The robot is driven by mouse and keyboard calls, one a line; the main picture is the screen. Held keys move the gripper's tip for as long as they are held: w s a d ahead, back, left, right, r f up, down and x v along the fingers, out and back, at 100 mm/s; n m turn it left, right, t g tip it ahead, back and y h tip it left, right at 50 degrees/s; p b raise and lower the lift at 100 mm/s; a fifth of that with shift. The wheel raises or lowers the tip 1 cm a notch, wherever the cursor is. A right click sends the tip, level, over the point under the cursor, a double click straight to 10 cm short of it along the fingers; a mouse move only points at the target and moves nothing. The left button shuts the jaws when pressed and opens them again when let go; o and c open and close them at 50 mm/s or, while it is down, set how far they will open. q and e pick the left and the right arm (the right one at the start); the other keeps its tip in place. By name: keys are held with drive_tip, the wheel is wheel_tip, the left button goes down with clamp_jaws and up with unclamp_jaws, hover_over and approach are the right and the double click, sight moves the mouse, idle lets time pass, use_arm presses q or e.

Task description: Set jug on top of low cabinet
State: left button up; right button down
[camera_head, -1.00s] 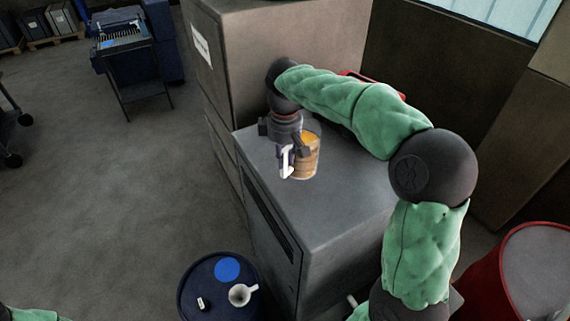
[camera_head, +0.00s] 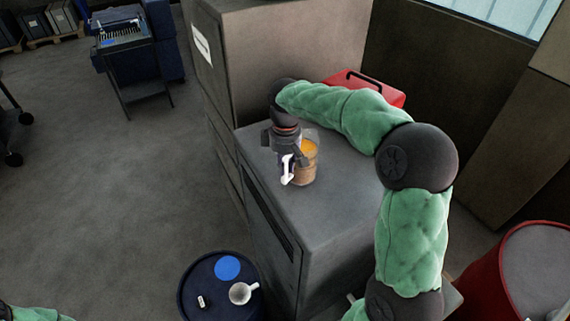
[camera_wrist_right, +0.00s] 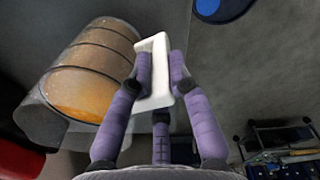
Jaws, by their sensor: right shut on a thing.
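The jug (camera_head: 306,169) is clear with ridged sides, amber contents and a white handle. It is upright over the top of the grey low cabinet (camera_head: 335,205), near its left edge. I cannot tell whether its base touches the top. My right gripper (camera_head: 288,162) is shut on the white handle, at the jug's left side. In the right wrist view the purple fingers of this gripper (camera_wrist_right: 160,78) hold the handle, with the jug (camera_wrist_right: 88,75) to their left. My left gripper is out of view; only a bit of green sleeve shows at bottom left.
A red case (camera_head: 372,86) lies at the back of the cabinet top, partly behind my right arm. A tall cabinet (camera_head: 270,50) stands behind. A blue drum (camera_head: 190,290) bearing a white cup (camera_head: 240,293) stands in front left. A red drum (camera_head: 485,270) is at right.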

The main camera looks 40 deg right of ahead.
drive_tip(key=c, duration=1.1)
unclamp_jaws()
drive_tip(key=shift+c, duration=0.2)
drive_tip(key=shift+r, duration=0.1)
wheel_tip(320, 180, up, 12)
drive_tip(key=shift+s, duration=0.1)
